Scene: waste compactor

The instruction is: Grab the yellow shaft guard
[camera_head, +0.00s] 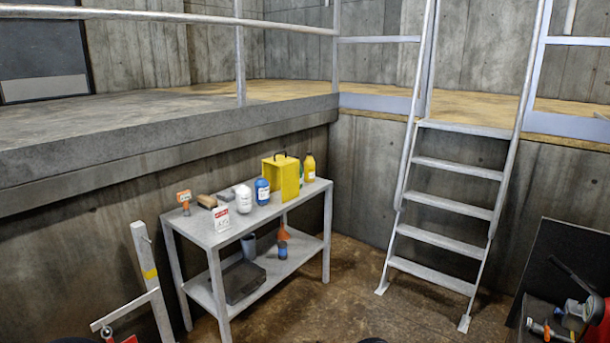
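The yellow shaft guard (289,181) is a box-like yellow piece with a dark handle on top. It stands upright on the top shelf of a grey metal table (213,240), toward its far right end. A blue container (262,191) stands close in front of it, and a yellow bottle (309,168) stands behind it to the right. Neither of my grippers shows in the head view.
A white jar (243,199), a small sign (221,218) and an orange-tagged item (184,201) share the tabletop. A dark case (240,281) lies on the lower shelf. A metal ladder (445,206) stands right of the table. Brown floor (345,285) lies open between them.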

